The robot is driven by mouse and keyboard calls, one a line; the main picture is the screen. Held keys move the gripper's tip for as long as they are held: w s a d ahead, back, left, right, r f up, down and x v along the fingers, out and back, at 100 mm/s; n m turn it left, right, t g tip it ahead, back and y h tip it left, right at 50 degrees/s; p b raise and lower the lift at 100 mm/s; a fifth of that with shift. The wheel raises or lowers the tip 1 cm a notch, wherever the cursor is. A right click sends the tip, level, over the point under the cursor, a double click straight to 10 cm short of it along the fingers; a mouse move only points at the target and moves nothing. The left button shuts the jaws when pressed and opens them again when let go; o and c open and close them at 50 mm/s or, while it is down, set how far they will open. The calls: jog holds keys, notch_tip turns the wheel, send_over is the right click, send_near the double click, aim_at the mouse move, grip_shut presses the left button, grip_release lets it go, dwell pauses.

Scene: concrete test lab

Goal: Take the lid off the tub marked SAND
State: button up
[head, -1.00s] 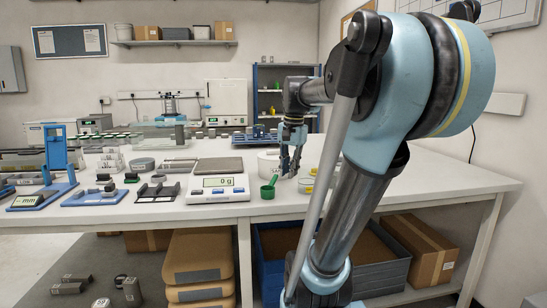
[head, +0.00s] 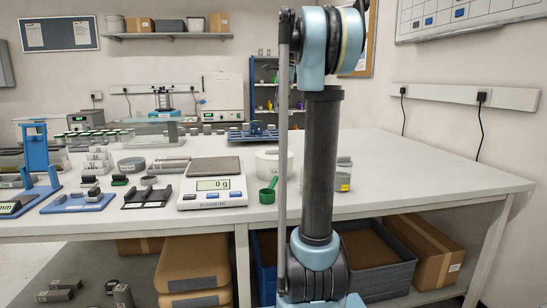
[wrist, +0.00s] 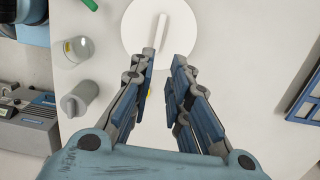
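A white round tub with a lid (head: 267,163) stands on the bench behind the green scoop, partly hidden by my arm in the head view. No marking on it can be read. In the wrist view its round white lid (wrist: 190,28) is seen from above, with a raised bar handle (wrist: 161,30) across it. My gripper (wrist: 161,68) is open and empty. Its fingertips lie over the near edge of the lid in the picture, with the handle beyond them; the height gap cannot be told. My gripper is hidden behind my arm in the head view.
Small jars stand beside the tub: one with a yellow label (wrist: 77,50) and a grey-topped one (wrist: 80,97). A green scoop (head: 268,191) and a scale (head: 212,188) reading 0 g are to the left. A blue rack (head: 252,134) stands behind.

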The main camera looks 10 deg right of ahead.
send_over(274, 152)
jog(key=d, duration=0.2)
jog(key=f, duration=0.7)
jog(key=w+f, duration=0.1)
jog(key=f, duration=0.3)
jog(key=shift+a, duration=0.2)
jog(key=shift+s+a+f, duration=0.1)
jog(key=shift+a+f, duration=0.1)
jog(key=shift+f, duration=0.7)
jog(key=shift+a+f, duration=0.15)
jog(key=shift+f, duration=0.7)
jog(key=shift+s+a+f, duration=0.1)
jog(key=shift+a+f, duration=0.1)
jog(key=shift+f, duration=0.7)
jog(key=shift+w, duration=0.1)
grip_shut()
